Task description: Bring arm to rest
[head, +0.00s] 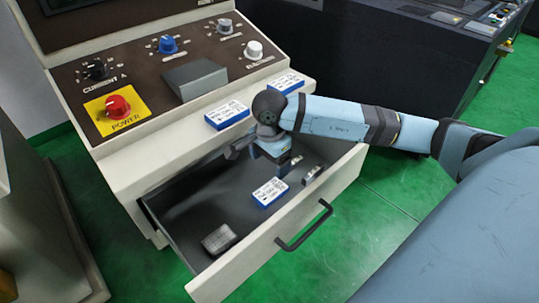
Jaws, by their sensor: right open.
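My right arm (345,120) comes in from the right over the open drawer (262,258). My right gripper (268,162) is open above the back part of the drawer, and I see nothing held in it. Its fingers are small and partly hidden by the wrist. A blue-and-white box (270,192) lies in the drawer just below the gripper. A grey metal block (219,239) lies near the drawer's front left corner. A small metal piece (312,173) lies toward the right side. My left gripper is not in view.
Two more blue-and-white boxes, one left (227,115) and one right (286,83), lie on the machine's ledge. The control panel has a red power knob (118,107) and other knobs. The drawer handle (305,226) sticks out in front. Green floor (400,235) is clear at right.

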